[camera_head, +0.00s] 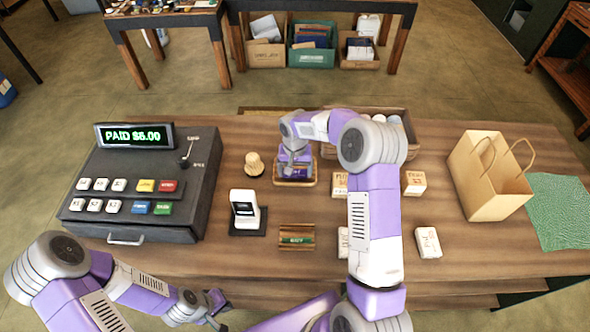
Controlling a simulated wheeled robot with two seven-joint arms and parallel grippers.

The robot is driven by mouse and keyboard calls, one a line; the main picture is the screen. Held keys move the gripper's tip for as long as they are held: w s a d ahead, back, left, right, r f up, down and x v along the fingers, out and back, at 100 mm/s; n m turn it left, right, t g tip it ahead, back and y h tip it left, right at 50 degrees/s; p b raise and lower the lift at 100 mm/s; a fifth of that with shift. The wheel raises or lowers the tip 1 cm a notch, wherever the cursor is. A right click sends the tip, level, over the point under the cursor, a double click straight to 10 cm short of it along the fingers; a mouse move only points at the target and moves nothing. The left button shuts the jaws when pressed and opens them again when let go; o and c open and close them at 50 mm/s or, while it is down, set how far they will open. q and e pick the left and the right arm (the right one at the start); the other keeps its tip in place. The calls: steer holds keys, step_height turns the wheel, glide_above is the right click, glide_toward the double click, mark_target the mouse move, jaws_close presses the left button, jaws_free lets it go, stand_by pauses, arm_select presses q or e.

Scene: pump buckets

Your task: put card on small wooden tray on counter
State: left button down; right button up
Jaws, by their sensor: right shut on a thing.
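The small wooden tray (281,184) sits on the counter right of the cash register, and its rim shows around my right gripper. My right gripper (295,170) points down over the tray and is shut on the card (297,176), a small dark purple piece. The fingers partly hide the card, and I cannot tell whether it touches the tray floor. My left gripper (217,308) is low at the front edge of the counter, away from the tray; its finger gap is too small to read.
A cash register (150,185) reading "PAID $5.00" stands left. A wooden knob (254,164), a white card terminal (245,210) and a small wooden holder (297,236) are near the tray. Small white boxes (428,242) lie around my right arm. A paper bag (488,180) and green cloth (560,210) are right.

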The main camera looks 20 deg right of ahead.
steer(key=o, duration=0.8)
steer(key=shift+c, duration=0.2)
step_height(320, 180, up, 12)
steer(key=p, duration=0.1)
steer(key=shift+r, duration=0.2)
